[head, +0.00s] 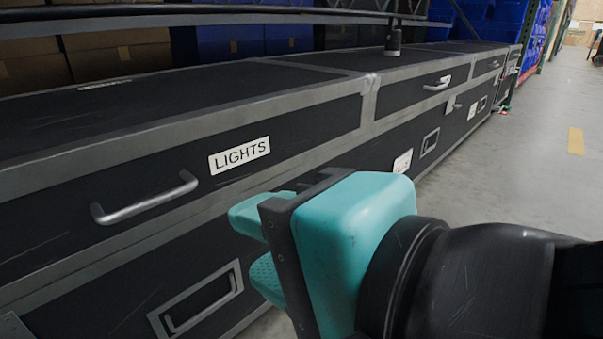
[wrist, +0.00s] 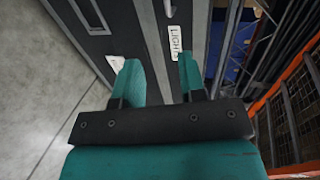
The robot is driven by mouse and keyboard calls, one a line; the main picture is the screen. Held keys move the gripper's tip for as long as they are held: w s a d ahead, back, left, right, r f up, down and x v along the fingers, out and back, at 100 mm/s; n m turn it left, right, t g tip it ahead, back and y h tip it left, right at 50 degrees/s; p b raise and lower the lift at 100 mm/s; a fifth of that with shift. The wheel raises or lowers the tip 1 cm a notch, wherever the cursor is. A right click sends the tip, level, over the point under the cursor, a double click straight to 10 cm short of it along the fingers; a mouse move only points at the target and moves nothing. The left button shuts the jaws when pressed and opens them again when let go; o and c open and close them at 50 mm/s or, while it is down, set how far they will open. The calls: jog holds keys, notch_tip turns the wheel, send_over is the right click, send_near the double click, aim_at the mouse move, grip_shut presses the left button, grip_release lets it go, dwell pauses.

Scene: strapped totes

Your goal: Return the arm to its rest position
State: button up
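My teal gripper (head: 250,246) reaches from the lower right in the head view, in front of a black flight case labelled LIGHTS (head: 300,118). Its two fingers are apart with nothing between them. In the wrist view the open fingers (wrist: 160,78) point towards the case's front and its label. I cannot tell the exact gap between the fingertips and the case. No strapped tote can be made out for certain.
A silver handle (head: 145,200) stands out from the case front. More black cases run back in a row, with a dark cylindrical object (head: 393,40) on top. Blue bins (head: 490,22) and cardboard boxes (head: 115,50) stand behind. Grey floor (head: 540,130) is clear at right.

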jog(key=w+d+r+n+g+h+p, duration=0.4)
jog(key=w+d+n+h+p, duration=0.2)
jog(key=d+p, duration=0.65)
jog(key=s+d+r+n+g+p, duration=0.4)
jog(key=d+r+n+g+p, duration=0.2)
jog(key=r+n+p, duration=0.45)
notch_tip(320, 180, up, 36)
jog(key=m+p, duration=0.1)
jog(key=p, duration=3.6)
jog(key=shift+a+r+h+p, duration=0.25)
jog(key=shift+a+h+p, duration=0.05)
jog(key=shift+a+p, duration=0.1)
